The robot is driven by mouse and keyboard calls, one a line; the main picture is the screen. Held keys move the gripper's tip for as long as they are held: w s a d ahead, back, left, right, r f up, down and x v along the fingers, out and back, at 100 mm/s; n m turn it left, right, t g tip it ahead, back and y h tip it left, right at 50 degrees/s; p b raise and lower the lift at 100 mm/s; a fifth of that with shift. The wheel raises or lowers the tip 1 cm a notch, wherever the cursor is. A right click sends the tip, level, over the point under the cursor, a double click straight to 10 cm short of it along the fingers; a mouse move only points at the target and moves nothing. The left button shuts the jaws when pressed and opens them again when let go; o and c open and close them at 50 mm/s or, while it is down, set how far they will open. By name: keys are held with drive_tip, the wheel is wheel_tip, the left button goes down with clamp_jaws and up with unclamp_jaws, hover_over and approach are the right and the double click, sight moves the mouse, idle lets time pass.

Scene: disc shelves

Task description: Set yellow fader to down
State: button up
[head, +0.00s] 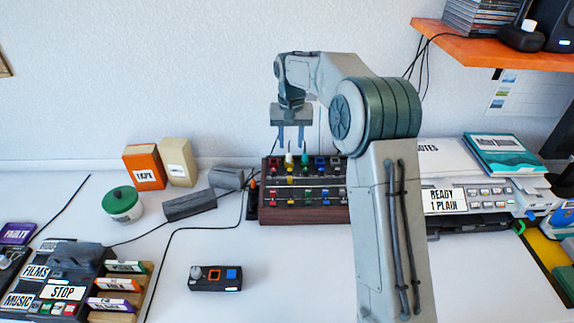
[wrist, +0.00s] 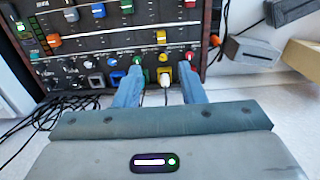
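The console (head: 305,214) is a dark panel with wooden sides and rows of coloured controls. A yellow cap (head: 290,181) sits on a slot in the middle of its yellow column; it also shows in the wrist view (wrist: 161,37) and looks like the yellow fader. My gripper (head: 291,143) is over the console's back part, fingers pointing down and apart, with nothing held. In the wrist view its fingertips (wrist: 161,70) are on either side of the yellow column, with a pale cap (wrist: 165,79) between them. The yellow fader lies beyond the fingertips, not between them.
Green (wrist: 138,61) and red (wrist: 190,57) knobs are close to the fingertips. Dark blocks (head: 190,205) and cables lie left of the console. A small button box (head: 215,278) sits in front. A labelled machine (head: 445,201) stands on the right.

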sight(290, 177)
wheel_tip(290, 177, down, 14)
drive_tip(key=shift+a+r, duration=0.1)
drive_tip(key=shift+r, duration=0.05)
idle(0.4)
